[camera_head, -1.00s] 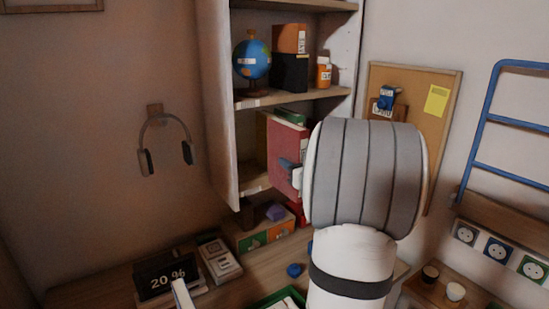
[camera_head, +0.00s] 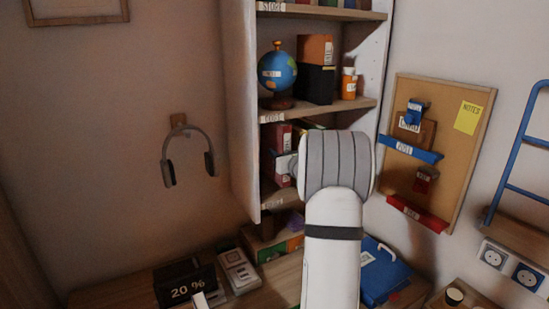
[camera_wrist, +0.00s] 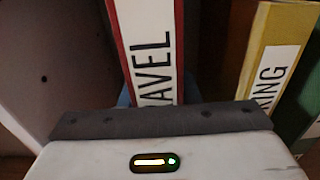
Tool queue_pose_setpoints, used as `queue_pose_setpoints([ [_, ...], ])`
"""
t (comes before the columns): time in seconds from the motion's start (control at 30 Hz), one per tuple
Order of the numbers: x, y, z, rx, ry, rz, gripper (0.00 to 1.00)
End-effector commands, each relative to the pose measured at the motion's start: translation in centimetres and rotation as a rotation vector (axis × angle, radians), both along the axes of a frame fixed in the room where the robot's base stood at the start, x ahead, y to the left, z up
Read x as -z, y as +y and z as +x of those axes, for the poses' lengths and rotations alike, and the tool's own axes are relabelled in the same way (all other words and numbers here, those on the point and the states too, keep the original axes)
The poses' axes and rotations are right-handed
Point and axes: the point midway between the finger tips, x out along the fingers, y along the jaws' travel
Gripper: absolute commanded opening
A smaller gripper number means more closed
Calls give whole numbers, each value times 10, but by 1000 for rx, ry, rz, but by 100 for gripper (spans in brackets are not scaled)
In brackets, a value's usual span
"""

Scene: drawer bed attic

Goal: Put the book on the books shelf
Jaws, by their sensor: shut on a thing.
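The red book (camera_wrist: 150,50), its white spine label ending in "RAVEL", stands upright in the wrist view. In the head view it (camera_head: 281,139) is at the left of the books shelf (camera_head: 273,203), the compartment below the globe. My gripper (camera_head: 290,165) is shut on the book's spine, at the shelf opening. Its fingers are mostly hidden by my wrist in the head view. I cannot tell whether the book's bottom touches the shelf board.
A yellow book (camera_wrist: 275,60) and a green book stand to the right of the red book, with a gap between. The cabinet side wall (camera_head: 240,110) is close on the left. A globe (camera_head: 277,72) stands on the shelf above. The desk below holds a clock (camera_head: 186,286).

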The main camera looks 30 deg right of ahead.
Motion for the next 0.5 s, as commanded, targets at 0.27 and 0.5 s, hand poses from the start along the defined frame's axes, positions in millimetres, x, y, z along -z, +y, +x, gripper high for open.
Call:
queue_pose_setpoints([
  [0.27,-3,-2,20,2,-3,-1,0],
  [0.5,31,-3,18,3,-2,1,0],
])
